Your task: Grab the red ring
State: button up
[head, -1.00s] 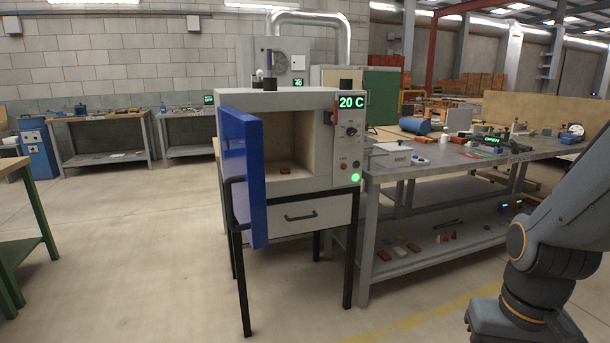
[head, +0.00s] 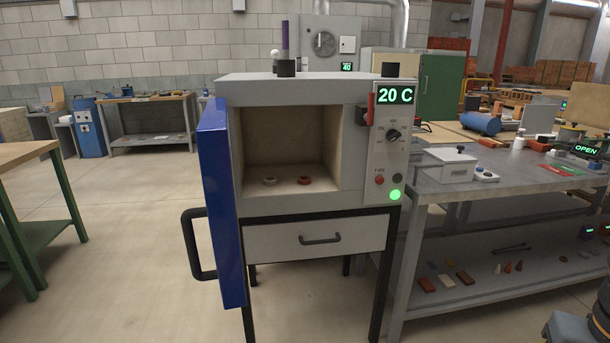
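The red ring (head: 304,181) lies flat on the floor of the kiln chamber, right of the middle. The kiln display reads 20 C and a green light is lit. My gripper is not in view; only a bit of dark machinery shows at the lower right corner.
A grey workbench (head: 520,180) with a white box (head: 447,165) and other items stands right of the kiln. Its lower shelf holds several small pieces. A green-legged table (head: 25,153) is at the left. The floor (head: 130,250) between that table and the kiln is clear.

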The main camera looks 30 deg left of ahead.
aim_at(302, 180)
jog(key=u, duration=0.45)
jog(key=i, duration=0.8)
jog(key=u, duration=1.6)
jog(key=i, duration=0.95)
jog(key=u, duration=0.25)
